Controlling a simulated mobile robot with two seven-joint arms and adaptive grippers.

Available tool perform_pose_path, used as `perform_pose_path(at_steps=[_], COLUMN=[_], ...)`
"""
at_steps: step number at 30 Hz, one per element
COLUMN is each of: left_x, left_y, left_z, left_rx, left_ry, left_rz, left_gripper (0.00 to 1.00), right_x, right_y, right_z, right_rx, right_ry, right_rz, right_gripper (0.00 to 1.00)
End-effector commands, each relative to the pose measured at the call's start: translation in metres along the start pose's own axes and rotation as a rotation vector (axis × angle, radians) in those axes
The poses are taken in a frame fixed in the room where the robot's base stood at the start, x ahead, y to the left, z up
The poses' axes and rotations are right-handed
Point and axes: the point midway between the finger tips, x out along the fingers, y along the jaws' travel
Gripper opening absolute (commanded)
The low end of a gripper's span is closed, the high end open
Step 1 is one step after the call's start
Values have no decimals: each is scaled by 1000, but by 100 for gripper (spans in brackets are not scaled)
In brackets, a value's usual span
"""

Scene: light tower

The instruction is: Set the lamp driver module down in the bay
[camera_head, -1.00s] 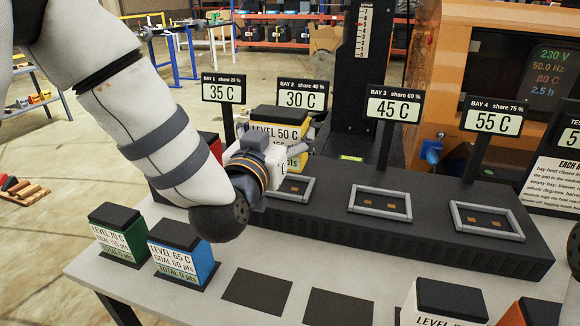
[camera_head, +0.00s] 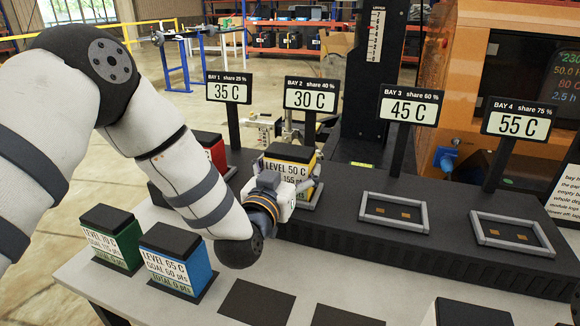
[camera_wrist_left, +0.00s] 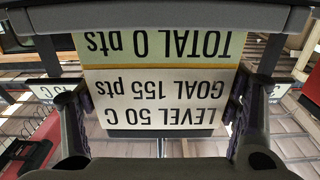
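The lamp driver module (camera_head: 291,161), a box with a black top, yellow band and white "LEVEL 50 C" label, is upright at bay 2. My left gripper (camera_head: 286,192) reaches it from the front and is shut on its sides. In the left wrist view the module's label (camera_wrist_left: 160,85) fills the middle, upside down, with a finger at each side. The bay 2 frame (camera_head: 313,201) shows beside and below the module. The gripper hides the module's lower part, so I cannot tell whether it touches the bay floor. My right gripper is not in view.
The bay 3 frame (camera_head: 395,212) and bay 4 frame (camera_head: 513,234) are empty. The bay 2 sign (camera_head: 311,97) stands behind the module. A red module (camera_head: 211,150) is at bay 1. Green (camera_head: 113,240) and blue (camera_head: 178,259) modules stand on the table at front left.

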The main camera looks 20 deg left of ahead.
Motion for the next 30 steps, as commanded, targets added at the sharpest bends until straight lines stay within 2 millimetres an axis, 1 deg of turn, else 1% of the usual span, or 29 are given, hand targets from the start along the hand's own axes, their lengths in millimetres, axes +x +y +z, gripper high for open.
perform_pose_path(at_steps=[1,2,3,12,15,17,20,24,27,30], left_x=[0,0,0,0,-3,-12,-36,-74,-97,-112], left_y=[0,0,0,0,0,0,0,1,1,1], left_z=[0,0,0,0,-5,-5,-7,-6,-6,-4], left_rx=[0,0,0,0,0,0,0,-1,0,0], left_ry=[0,0,0,0,0,-1,0,0,-1,-2], left_rz=[0,0,0,0,0,1,2,3,3,2], left_gripper=[91,98,100,100,100,100,100,100,100,100], right_x=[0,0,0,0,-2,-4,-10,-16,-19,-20], right_y=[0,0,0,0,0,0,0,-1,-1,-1], right_z=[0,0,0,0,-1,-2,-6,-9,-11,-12], right_rx=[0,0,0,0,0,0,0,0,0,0], right_ry=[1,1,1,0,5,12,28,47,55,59], right_rz=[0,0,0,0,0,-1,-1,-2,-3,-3], right_gripper=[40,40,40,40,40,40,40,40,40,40])
